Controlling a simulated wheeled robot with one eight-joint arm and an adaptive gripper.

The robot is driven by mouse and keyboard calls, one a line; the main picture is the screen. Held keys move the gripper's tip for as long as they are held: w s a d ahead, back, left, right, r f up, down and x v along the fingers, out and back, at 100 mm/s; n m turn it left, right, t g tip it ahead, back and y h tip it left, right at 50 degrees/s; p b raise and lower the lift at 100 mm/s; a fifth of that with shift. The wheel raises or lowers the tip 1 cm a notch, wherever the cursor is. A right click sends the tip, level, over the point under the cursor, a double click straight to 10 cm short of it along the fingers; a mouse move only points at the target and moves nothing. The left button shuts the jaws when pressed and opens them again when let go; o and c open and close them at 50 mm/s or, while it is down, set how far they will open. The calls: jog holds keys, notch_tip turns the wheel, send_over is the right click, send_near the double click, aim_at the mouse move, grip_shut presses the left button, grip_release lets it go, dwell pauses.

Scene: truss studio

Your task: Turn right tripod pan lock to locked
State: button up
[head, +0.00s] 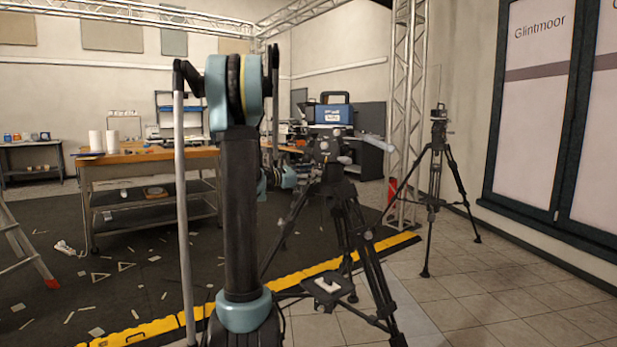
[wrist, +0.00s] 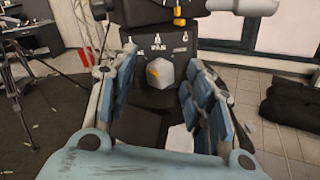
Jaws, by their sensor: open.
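The nearer tripod (head: 350,215) stands just right of my arm in the head view, with a dark head (head: 327,147) on top. In the wrist view its dark head (wrist: 120,12) fills the top middle. A grey faceted knob (wrist: 163,74) with an orange mark sits on its front, below a plate with white lock icons and lettering. My gripper (wrist: 162,84) is open, its blue-padded fingers on the left and right of the knob. I cannot tell whether they touch it. In the head view my gripper is mostly hidden behind my arm.
A second tripod (head: 436,190) stands farther right by the truss. A light grey handle (wrist: 243,6) juts right from the nearer head. A tray (head: 328,287) hangs between its legs. A workbench (head: 150,155) stands left. Black bags (wrist: 292,103) lie on the tiled floor at right.

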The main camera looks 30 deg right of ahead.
jog(key=c, duration=1)
jog(key=shift+c, duration=0.2)
jog(key=shift+m, duration=0.3)
jog(key=m, duration=1.7)
jog(key=shift+s+f, duration=0.25)
jog(key=shift+f, duration=0.1)
jog(key=shift+m, duration=0.3)
